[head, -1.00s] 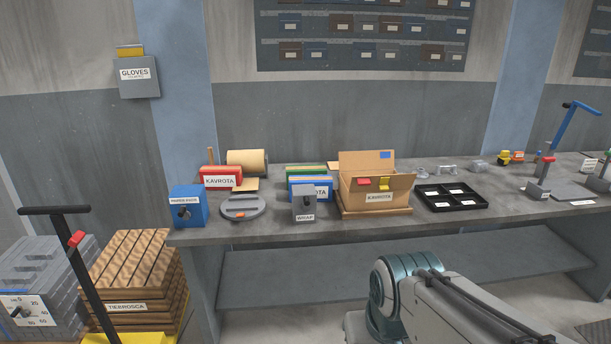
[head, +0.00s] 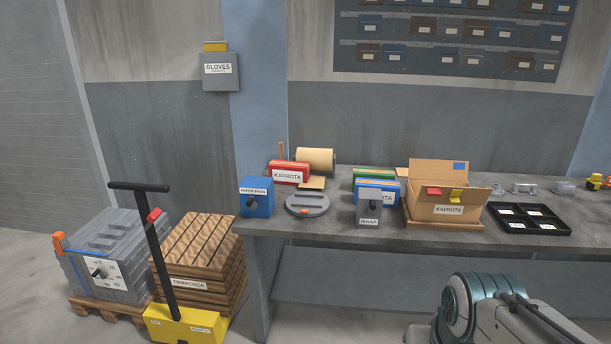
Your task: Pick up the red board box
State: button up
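The red board box (head: 289,172) stands at the back left of the workbench, with a white label on its front reading KAVROTA. It sits behind a round grey disc (head: 307,204) and beside a brown paper roll (head: 316,160). Part of my arm shows at the lower right, below and in front of the bench, well apart from the red box. My gripper is outside the picture.
A blue box (head: 257,197) stands at the bench's left end. Green and blue boxes (head: 376,187), a grey wrap holder (head: 369,208), an open cardboard carton (head: 446,212) and a black tray (head: 528,219) stand to the right. A yellow pallet jack (head: 184,326) and stacked pallets (head: 202,255) stand left.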

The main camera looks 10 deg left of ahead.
aim_at(290, 173)
jog(key=u, duration=0.2)
jog(key=i, duration=0.5)
jog(key=u, duration=0.65)
jog(key=i, duration=2.15)
jog(key=z, duration=0.45)
